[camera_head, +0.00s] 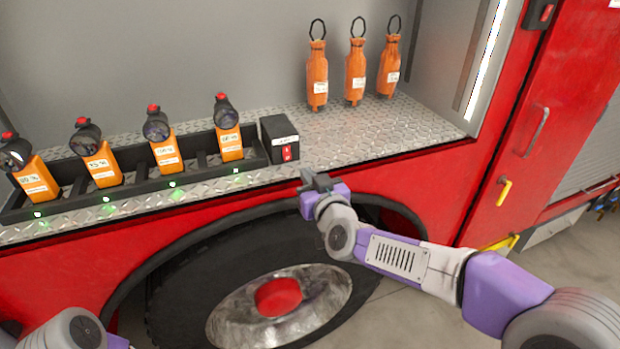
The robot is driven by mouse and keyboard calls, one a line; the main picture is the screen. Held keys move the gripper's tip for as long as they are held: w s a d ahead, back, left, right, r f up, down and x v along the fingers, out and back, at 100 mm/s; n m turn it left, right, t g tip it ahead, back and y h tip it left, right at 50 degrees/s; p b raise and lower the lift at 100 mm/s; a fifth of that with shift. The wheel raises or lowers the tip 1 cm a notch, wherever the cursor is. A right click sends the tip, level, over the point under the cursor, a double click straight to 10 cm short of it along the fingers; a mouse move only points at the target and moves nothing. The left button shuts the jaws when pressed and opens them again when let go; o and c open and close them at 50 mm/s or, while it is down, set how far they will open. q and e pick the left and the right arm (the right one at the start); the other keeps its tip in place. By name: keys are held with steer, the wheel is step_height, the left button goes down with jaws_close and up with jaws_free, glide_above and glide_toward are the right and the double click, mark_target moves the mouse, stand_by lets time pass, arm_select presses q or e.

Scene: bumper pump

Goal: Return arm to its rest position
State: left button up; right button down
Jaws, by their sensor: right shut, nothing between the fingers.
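My right arm (400,260) comes in from the right, purple and grey. Its right gripper (308,178) is shut and empty, in front of the shelf's front edge, just below the black switch box (279,139). I cannot tell whether it touches the edge. Of my left arm, only a grey and purple part (68,330) shows at the bottom left; its gripper is out of view.
A metal tread-plate shelf (375,140) holds a black charger rack (130,185) with several orange flashlights (165,150) and green lights. Three orange cylinders with loops (355,75) stand at the back. Below are the red truck side and a wheel (215,260).

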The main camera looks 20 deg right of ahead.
steer(key=shift+s+f, duration=0.1)
steer(key=shift+s, duration=0.1)
stand_by(0.3)
steer(key=s+a+f+g, duration=0.1)
steer(key=s+f+g, duration=0.15)
steer(key=f, duration=0.85)
steer(key=s+a+f+g+y+b, duration=0.1)
steer(key=f+g, duration=0.2)
steer(key=f, duration=0.9)
steer(key=s+a+f+g, duration=0.1)
steer(key=s+f+g, duration=0.15)
steer(key=f, duration=0.85)
steer(key=s+a+f+m+g+y, duration=0.1)
steer(key=s+f+g, duration=0.3)
steer(key=s+f, duration=0.5)
steer(key=s+a+f+m+g+y+b, duration=0.1)
steer(key=s+a+f+m+g, duration=0.1)
steer(key=s+f, duration=0.8)
steer(key=shift+s+a+f+g, duration=0.25)
steer(key=shift+s+a+g, duration=0.55)
steer(key=shift+g, duration=0.4)
steer(key=shift+w+a, duration=0.1)
